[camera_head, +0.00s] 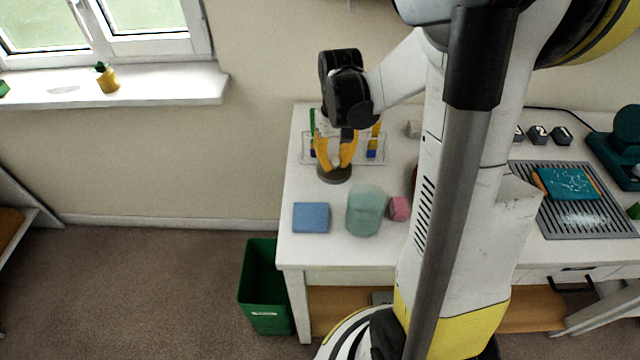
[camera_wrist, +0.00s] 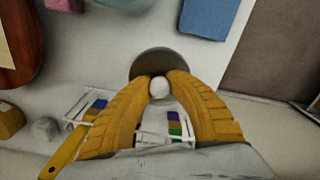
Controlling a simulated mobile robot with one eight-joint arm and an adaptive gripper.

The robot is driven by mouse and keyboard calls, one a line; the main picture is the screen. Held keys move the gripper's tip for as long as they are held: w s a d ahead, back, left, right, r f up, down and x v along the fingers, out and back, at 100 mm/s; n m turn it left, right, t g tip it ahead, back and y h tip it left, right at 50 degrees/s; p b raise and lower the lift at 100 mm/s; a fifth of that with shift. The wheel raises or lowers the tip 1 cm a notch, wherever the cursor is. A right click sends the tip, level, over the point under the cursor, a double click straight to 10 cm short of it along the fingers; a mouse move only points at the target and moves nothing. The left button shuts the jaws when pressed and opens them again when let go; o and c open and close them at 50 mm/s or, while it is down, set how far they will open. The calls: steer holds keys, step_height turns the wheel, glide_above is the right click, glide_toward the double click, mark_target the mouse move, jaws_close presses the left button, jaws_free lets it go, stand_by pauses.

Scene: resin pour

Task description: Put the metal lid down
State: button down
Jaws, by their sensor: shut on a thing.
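The metal lid (camera_head: 334,174) is a dark grey disc with a pale round knob. It shows below my gripper (camera_head: 335,160) at the left part of the white table (camera_head: 290,251). In the wrist view, the yellow fingers of my gripper (camera_wrist: 159,82) are shut on the white knob, and the lid (camera_wrist: 150,58) spreads out beyond the fingertips. I cannot tell whether the lid touches the tabletop or hangs just above it.
A green bin (camera_head: 266,290) stands left of the table.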

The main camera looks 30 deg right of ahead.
mark_target(321, 168)
steer(key=a, duration=0.1)
steer(key=w+a+f, duration=0.1)
steer(key=f, duration=0.1)
steer(key=shift+w+a+b, duration=0.25)
steer(key=shift+a+b, duration=0.1)
steer(key=shift+a, duration=0.05)
steer(key=shift+f+b, duration=0.95)
steer(key=shift+f, duration=1)
steer(key=shift+f, duration=0.2)
steer(key=c, duration=1.3)
jaws_free()
steer(key=shift+c, duration=0.2)
steer(key=shift+r, duration=0.1)
